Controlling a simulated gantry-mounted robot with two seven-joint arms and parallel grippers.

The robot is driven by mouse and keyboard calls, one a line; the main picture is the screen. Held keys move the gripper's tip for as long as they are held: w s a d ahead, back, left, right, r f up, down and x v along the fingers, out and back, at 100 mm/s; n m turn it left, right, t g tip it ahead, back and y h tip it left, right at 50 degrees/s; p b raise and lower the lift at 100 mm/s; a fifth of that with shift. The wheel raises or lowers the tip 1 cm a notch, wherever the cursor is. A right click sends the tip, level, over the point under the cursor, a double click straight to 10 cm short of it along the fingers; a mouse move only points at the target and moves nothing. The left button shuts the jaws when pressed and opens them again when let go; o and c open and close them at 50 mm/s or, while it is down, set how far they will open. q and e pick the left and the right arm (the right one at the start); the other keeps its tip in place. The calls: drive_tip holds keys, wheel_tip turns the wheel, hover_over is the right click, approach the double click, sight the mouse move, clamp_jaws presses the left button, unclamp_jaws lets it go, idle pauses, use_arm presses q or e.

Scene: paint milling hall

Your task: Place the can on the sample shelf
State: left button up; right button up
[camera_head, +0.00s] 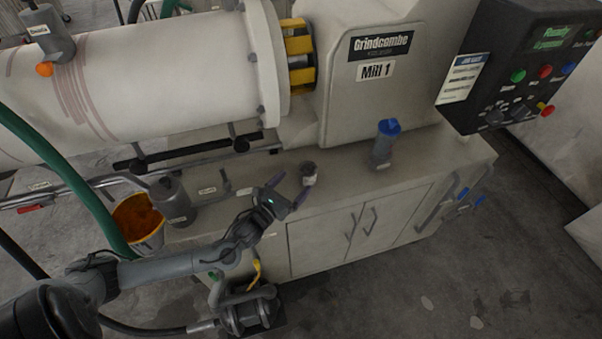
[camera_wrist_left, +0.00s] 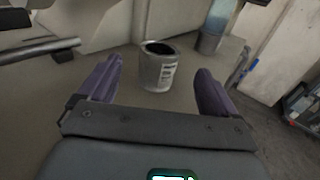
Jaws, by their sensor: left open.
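A small grey can (camera_head: 309,177) with a dark top and a pale label stands upright on the bench top, near its front edge. In the left wrist view the can (camera_wrist_left: 158,72) shows ahead, between the two purple fingers and a little beyond their tips. My left gripper (camera_head: 289,188) is open and empty, close to the can on its left side in the head view. I cannot make out for certain which surface is the sample shelf. My right gripper is in neither view.
A blue-capped grey container (camera_head: 383,148) stands on the bench right of the can. A grey cylinder (camera_head: 173,203) and an orange-filled bucket (camera_head: 138,222) are at the left. The mill drum (camera_head: 150,70) overhangs the back. Bare bench top (camera_head: 345,170) lies between can and blue-capped container.

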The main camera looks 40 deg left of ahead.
use_arm(q)
drive_tip(key=shift+s+d, duration=0.2)
drive_tip(key=shift+s, duration=1.95)
